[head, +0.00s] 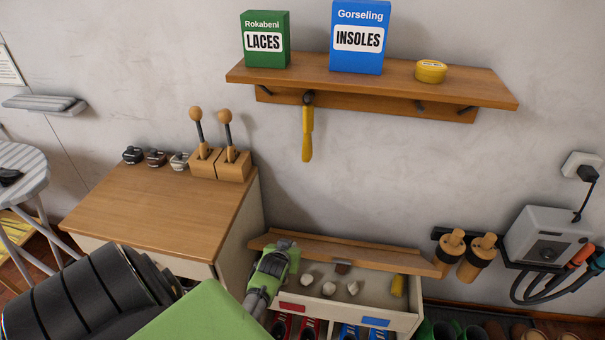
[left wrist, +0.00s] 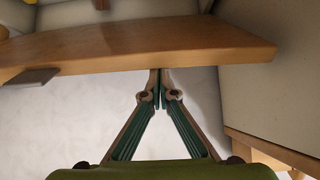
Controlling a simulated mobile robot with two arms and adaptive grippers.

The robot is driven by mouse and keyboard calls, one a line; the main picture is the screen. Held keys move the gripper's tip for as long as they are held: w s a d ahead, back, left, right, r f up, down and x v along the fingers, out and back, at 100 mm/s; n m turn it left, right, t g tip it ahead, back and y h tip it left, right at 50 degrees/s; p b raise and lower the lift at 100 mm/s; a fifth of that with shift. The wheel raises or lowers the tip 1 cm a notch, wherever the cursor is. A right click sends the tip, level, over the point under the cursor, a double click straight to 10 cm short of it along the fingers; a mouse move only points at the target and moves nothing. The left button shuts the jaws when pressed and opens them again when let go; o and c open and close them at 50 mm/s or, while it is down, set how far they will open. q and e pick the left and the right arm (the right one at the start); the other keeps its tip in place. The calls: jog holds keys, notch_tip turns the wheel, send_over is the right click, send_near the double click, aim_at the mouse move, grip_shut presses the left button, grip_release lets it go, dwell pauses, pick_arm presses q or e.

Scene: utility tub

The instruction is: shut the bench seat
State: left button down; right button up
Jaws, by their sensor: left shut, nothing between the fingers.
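The bench seat (head: 345,254) is a long brown wooden board, raised and tilted up at the back of an open bench box (head: 400,318). A small dark tab (head: 342,267) hangs at its lower edge. My left gripper (head: 284,246) is at the left end of the seat. In the left wrist view the gripper (left wrist: 160,97) is shut and empty, with its fingertips close to the edge of the wooden board (left wrist: 150,45); I cannot tell if they touch. My right gripper is not in view.
Inside the box lie several small pale items and a yellow one (head: 398,285). A cabinet (head: 150,205) stands close to the left. A shelf (head: 380,80) with boxes is above. Wooden-handled brushes (head: 452,245) and a grey wall unit (head: 548,237) are right.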

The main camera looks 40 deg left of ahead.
pick_arm(q)
jog(key=s+d+f+b, duration=0.2)
jog(key=s+f+b, duration=0.2)
jog(key=f, duration=0.5)
jog(key=s+d+f+b, duration=0.2)
jog(key=s+f+b, duration=0.1)
jog(key=f, duration=0.6)
jog(key=shift+s+d+b, duration=0.35)
jog(key=shift+b, duration=0.55)
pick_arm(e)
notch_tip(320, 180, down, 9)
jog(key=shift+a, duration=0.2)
